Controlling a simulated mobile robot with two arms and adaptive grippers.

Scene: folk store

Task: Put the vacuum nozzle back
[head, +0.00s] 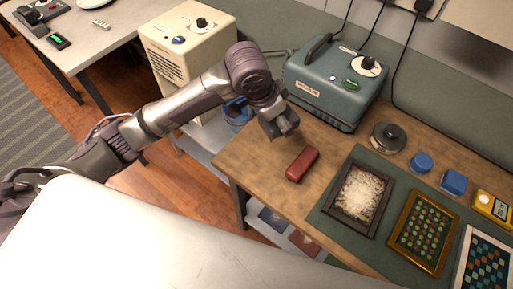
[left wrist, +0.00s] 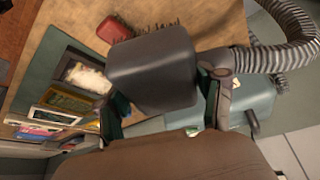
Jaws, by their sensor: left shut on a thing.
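The vacuum nozzle (left wrist: 155,70) is a dark grey block with bristles at its far edge. My left gripper (left wrist: 160,100) is shut on it, one finger on each side. In the head view my left gripper (head: 278,120) is over the table's back left part, with the nozzle partly hidden beneath it. The blue-grey vacuum machine (head: 335,82) stands at the back of the table, just right of the gripper. A ribbed grey hose (left wrist: 285,50) shows right of the nozzle in the left wrist view. My right gripper is not in view.
A red block-like item (head: 302,164) lies on the wooden table (head: 255,165) near the gripper. Framed pictures (head: 360,197) lie on a green mat to the right. A round grey tin (head: 388,138) and blue items (head: 420,162) stand behind them. A cream machine (head: 188,50) stands left.

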